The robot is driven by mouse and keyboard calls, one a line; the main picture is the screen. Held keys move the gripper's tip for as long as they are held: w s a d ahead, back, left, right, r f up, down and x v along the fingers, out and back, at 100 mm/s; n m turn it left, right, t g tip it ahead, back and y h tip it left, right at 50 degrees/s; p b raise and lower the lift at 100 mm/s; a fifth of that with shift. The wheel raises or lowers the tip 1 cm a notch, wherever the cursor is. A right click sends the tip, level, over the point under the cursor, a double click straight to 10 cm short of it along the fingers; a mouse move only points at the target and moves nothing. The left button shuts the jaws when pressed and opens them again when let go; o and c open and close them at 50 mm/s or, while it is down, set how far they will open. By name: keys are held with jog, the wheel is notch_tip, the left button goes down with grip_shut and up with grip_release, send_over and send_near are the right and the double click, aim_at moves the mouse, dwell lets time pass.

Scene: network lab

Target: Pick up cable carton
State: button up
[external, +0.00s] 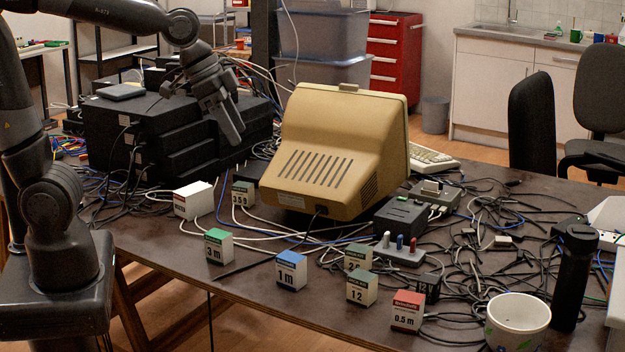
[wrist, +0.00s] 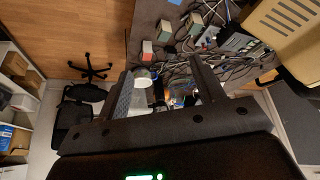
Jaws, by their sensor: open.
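Several small labelled cable cartons stand on the dark table. The wrist view shows a red-topped carton (wrist: 147,50) and a green-topped one (wrist: 167,31). I cannot tell which carton is meant. My gripper (external: 233,136) is high above the table beside the beige monitor, apart from all cartons. In the wrist view its two fingers (wrist: 165,82) are spread, with nothing held.
The beige monitor (external: 335,150) stands right of my gripper. Black equipment boxes (external: 165,150) are stacked behind it at left. Loose cables tangle around the cartons. A white mug (external: 517,322) and a black bottle (external: 572,280) stand at the right front.

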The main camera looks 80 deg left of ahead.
jog(key=w+d+f+m, duration=0.2)
jog(key=w+d+f, duration=0.2)
jog(key=w, duration=0.6)
jog(key=m+g+h, duration=0.1)
jog(key=m+g, duration=0.1)
jog(key=m, duration=0.1)
send_near(409, 308)
jog(key=f, duration=0.2)
jog(key=w+f, duration=0.1)
jog(key=f, duration=0.1)
jog(key=w+f, duration=0.1)
jog(key=f, duration=0.1)
jog(key=shift+a, duration=0.35)
jog(key=shift+t, duration=0.3)
jog(key=shift+x, duration=2.65)
jog(key=shift+s+a, duration=0.15)
jog(key=shift+c, duration=0.3)
jog(key=c, duration=1.1)
